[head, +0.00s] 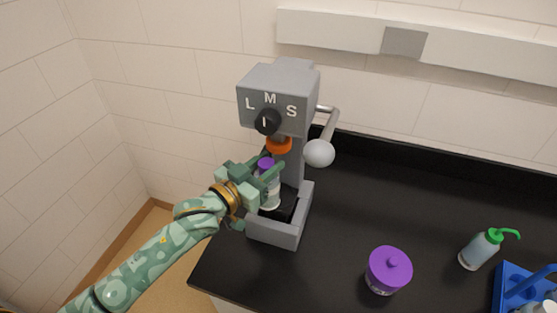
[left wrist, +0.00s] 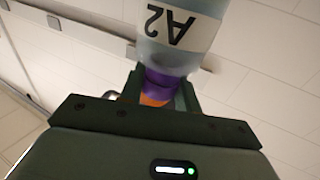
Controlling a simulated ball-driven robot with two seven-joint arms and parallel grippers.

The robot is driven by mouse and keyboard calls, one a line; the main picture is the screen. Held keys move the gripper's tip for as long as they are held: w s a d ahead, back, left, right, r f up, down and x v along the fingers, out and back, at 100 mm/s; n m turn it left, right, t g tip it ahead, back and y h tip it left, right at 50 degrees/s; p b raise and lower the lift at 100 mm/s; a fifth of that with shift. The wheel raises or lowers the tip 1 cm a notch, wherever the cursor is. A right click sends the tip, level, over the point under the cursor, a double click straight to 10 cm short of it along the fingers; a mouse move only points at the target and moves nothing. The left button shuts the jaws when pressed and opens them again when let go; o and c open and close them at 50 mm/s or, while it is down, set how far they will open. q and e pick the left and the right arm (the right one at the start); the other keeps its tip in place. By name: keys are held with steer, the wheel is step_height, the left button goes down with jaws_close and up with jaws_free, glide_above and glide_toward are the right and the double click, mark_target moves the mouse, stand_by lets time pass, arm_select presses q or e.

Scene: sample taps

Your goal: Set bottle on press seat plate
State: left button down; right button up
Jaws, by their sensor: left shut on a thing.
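The bottle (head: 271,196) is clear with a purple cap (head: 266,163) and stands roughly upright inside the grey press (head: 288,90). In the left wrist view its body (left wrist: 180,38) carries a white label reading A2. My left gripper (head: 268,173) is shut on the bottle near its cap; it also shows in the left wrist view (left wrist: 163,85). The bottle is below the orange press head (head: 279,145). The seat plate (head: 287,212) shows as a dark patch inside the base, partly hidden by bottle and gripper. Whether the bottle touches it, I cannot tell. My right gripper is out of view.
The press has a black knob (head: 267,122) under L, M, S and a lever with a grey ball (head: 319,153) at its right. A purple-lidded jar (head: 389,270), a green-topped wash bottle (head: 481,249) and a blue carrier (head: 509,287) stand on the black counter (head: 400,200).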

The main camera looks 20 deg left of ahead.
arm_select(q)
steer(key=x, duration=0.4)
steer(key=shift+w+d, duration=0.1)
steer(key=shift+w, duration=0.05)
steer(key=shift+f, duration=0.7)
steer(key=c, duration=1)
jaws_free()
steer(key=shift+f, duration=0.2)
steer(key=shift+r, duration=0.15)
steer(key=v, duration=1.2)
